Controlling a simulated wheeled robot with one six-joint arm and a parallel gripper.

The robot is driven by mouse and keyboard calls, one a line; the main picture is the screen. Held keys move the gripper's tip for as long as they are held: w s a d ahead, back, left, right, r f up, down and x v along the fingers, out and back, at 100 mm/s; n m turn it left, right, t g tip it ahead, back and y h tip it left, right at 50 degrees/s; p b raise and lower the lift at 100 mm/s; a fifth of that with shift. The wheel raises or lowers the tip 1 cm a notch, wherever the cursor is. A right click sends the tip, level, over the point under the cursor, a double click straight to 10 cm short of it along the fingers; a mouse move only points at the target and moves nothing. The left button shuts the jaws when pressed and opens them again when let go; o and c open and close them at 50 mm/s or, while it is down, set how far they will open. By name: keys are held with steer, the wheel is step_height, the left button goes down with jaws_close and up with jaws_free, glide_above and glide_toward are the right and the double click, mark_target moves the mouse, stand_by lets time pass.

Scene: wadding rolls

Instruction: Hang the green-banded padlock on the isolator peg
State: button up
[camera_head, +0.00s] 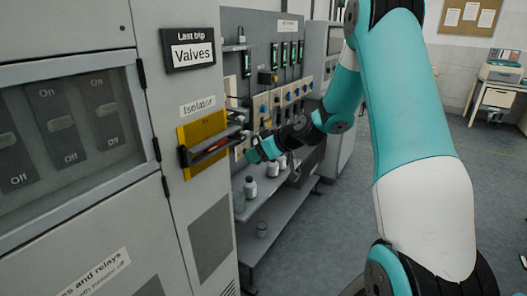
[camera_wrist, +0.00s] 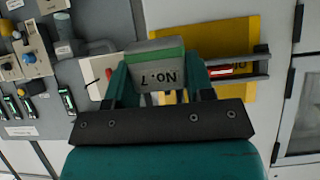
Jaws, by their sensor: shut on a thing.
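The isolator (camera_head: 203,134) is a yellow plate on the cabinet front, with dark bars and a red part projecting; the plate also shows in the wrist view (camera_wrist: 230,34). My gripper (camera_head: 254,150) is just right of these bars in the head view. I cannot tell whether the padlock touches the peg.
A grey cabinet (camera_head: 205,235) with switches behind a window stands at the left. Behind my gripper is a panel with several switches and a shelf (camera_head: 270,215) holding white bottles (camera_head: 251,187). Open grey floor (camera_head: 340,240) lies to the right.

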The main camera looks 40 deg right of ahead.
steer(key=w+a+f, duration=0.1)
steer(key=w+a, duration=0.1)
steer(key=w, duration=0.3)
steer(key=shift+w+f, duration=0.2)
steer(key=shift+w, duration=0.05)
stand_by(0.4)
steer(key=shift+a, duration=0.15)
stand_by(0.5)
steer(key=o, duration=1.1)
steer(key=shift+f, duration=0.1)
steer(key=shift+c, duration=0.2)
steer(key=shift+s, duration=0.1)
steer(key=b+v, duration=0.3)
steer(key=v, duration=1.4)
steer(key=shift+d+r+b, duration=0.2)
steer(key=shift+r+b, duration=0.15)
steer(key=shift+r, duration=0.1)
